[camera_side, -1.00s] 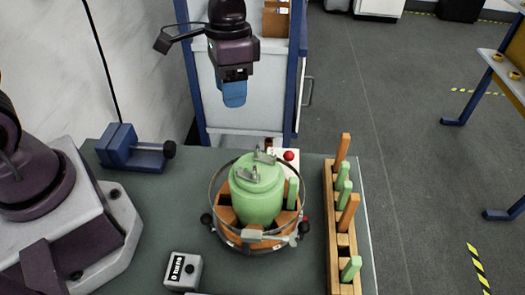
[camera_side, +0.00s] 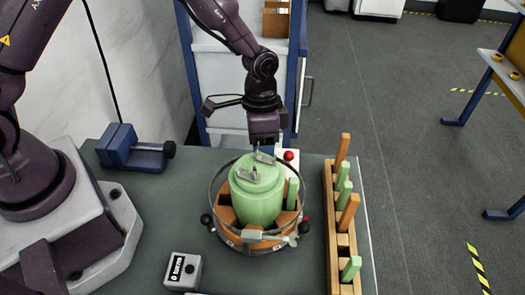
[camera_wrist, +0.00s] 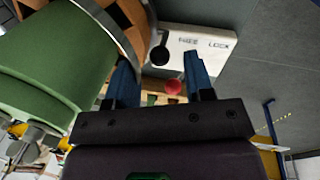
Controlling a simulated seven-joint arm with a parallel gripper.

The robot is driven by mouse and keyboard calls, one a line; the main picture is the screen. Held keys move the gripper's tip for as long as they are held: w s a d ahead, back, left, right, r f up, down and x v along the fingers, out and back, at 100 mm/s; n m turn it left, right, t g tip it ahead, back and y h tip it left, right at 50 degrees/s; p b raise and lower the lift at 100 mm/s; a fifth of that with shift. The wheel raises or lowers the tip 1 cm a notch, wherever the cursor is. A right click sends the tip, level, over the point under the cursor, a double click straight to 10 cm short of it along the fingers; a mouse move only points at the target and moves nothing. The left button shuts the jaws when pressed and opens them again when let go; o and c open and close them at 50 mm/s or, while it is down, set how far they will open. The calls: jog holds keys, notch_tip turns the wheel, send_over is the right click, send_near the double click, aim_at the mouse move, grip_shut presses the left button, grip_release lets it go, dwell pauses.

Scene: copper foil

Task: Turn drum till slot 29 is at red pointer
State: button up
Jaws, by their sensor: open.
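The drum has a green central body (camera_side: 257,195) and orange slotted sections (camera_side: 228,216) inside a metal ring; the slot numbers are too small to read. Its green body (camera_wrist: 50,60) fills the left of the wrist view. A white plate (camera_wrist: 215,45) marked FREE and LOCK lies behind it, with a red ball knob (camera_side: 288,155). My gripper (camera_wrist: 162,72) is open, its blue fingers on either side of the red knob (camera_wrist: 174,87) as seen by the wrist camera. I cannot tell whether they touch it.
A rack (camera_side: 341,240) with several orange and green pieces stands right of the drum. A blue vise (camera_side: 130,147) is at the back left. A small grey box (camera_side: 183,271) with a dial sits in front. A black ball (camera_wrist: 160,55) is close to the fingers.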

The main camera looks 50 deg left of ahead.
jog(key=shift+d+f, duration=0.15)
jog(key=shift+f, duration=0.65)
grip_shut()
jog(key=shift+w+d+m, duration=0.4)
jog(key=shift+d+m, duration=0.1)
jog(key=shift+m, duration=0.3)
grip_release()
notch_tip(320, 180, up, 13)
jog(key=w+a, duration=0.1)
jog(key=a, duration=0.1)
jog(key=shift+w, duration=0.3)
jog(key=shift+f, duration=0.1)
